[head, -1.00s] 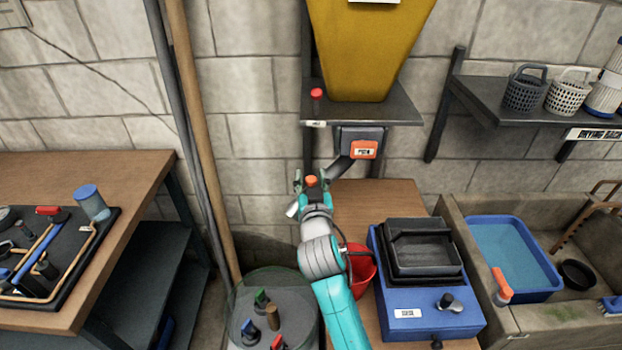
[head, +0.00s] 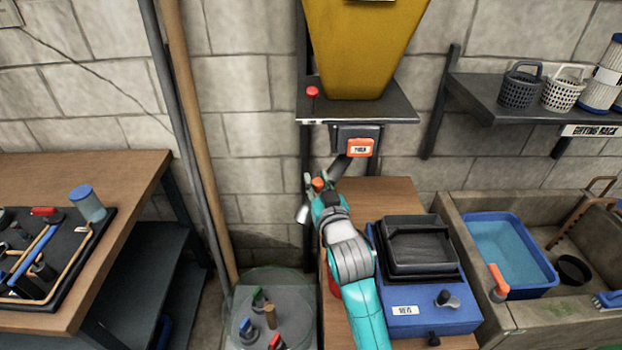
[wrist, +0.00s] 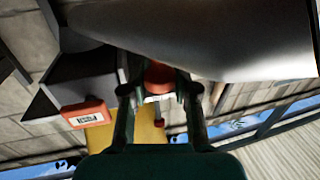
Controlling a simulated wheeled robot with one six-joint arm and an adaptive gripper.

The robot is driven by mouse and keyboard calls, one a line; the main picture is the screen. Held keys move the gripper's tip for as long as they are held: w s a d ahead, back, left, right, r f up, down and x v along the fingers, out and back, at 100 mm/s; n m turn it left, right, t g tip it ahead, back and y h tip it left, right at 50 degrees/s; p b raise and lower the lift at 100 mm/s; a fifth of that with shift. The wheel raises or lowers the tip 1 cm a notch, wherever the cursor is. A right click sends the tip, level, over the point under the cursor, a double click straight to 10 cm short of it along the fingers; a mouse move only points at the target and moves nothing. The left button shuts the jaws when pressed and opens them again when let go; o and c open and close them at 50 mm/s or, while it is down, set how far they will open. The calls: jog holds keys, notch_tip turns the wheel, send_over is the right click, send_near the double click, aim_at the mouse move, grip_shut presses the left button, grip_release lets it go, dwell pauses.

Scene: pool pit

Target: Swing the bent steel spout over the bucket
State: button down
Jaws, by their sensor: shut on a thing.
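The bent steel spout (head: 302,213) hangs below the yellow hopper's outlet; its pale end shows just left of my gripper. Its broad silver side fills the top of the wrist view (wrist: 215,35). My gripper (head: 318,184) is shut on the spout's orange-red knob (wrist: 160,76), which sits between the two fingers in the wrist view. The red bucket (head: 334,286) stands on the wooden bench below, mostly hidden behind my arm. The spout's end appears up and to the left of the bucket; its exact position over it cannot be told.
The yellow hopper (head: 362,50) stands on a shelf above, with an orange labelled block (head: 360,148) beneath. A blue device (head: 425,300) is right of my arm. A clear round container (head: 268,312) stands left. A wooden pole (head: 205,150) leans left of the spout.

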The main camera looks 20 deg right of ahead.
jog(key=s+d+n+g+y, duration=0.2)
jog(key=s+d+n+y, duration=0.3)
jog(key=d+y, duration=0.3)
jog(key=shift+s+d+n+y, duration=0.25)
jog(key=shift+s+n+y, duration=0.15)
jog(key=shift+n+y, duration=0.25)
dwell(0.5)
jog(key=c, duration=0.9)
grip_release()
jog(key=v, duration=1.2)
jog(key=shift+f, duration=0.1)
